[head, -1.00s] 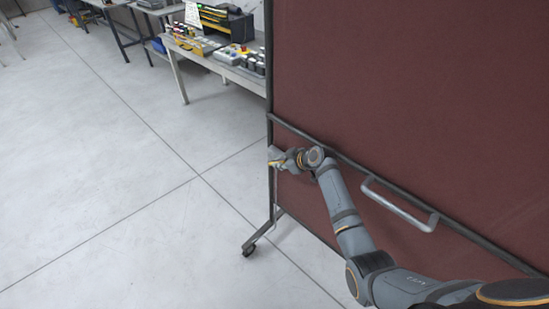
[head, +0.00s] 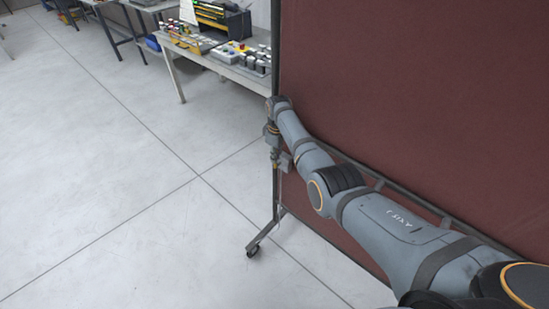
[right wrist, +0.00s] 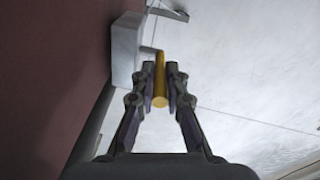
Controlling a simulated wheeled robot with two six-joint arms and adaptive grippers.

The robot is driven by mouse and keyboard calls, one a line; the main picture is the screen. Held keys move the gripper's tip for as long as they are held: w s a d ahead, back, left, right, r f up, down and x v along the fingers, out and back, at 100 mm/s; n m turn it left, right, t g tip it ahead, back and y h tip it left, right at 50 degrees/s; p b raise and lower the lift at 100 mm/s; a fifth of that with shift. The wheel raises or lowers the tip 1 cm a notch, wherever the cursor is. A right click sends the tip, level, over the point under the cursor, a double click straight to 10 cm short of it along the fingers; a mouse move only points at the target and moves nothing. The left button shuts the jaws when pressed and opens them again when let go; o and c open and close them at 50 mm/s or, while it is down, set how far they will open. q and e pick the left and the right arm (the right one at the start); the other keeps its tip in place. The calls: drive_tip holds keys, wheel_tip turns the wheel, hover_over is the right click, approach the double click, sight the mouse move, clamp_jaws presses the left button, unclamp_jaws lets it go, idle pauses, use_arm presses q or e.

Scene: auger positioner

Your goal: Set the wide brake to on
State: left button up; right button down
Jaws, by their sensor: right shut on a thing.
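A yellow lever (right wrist: 160,97) sticks out from a grey housing (right wrist: 126,50) at the edge of the dark red panel (right wrist: 40,80) in the right wrist view; I take it for the brake. My right gripper (right wrist: 161,75) is shut on this lever, with one finger on each side. In the head view my right gripper (head: 276,158) is at the panel's left post, pointing down, with the housing (head: 286,162) just beside it. The lever is small there and mostly hidden by the gripper. No on or off marking is readable. My left gripper is not in view.
The floor (head: 110,180) to the left is clear.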

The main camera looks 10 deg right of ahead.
drive_tip(key=shift+w+a+f+g+h+b, duration=0.1)
drive_tip(key=shift+a+g+h+b, duration=0.05)
drive_tip(key=shift+g+h+b, duration=0.15)
idle(0.4)
drive_tip(key=c, duration=1.4)
unclamp_jaws()
drive_tip(key=shift+w, duration=0.1)
drive_tip(key=shift+o, duration=0.2)
wheel_tip(320, 180, up, 12)
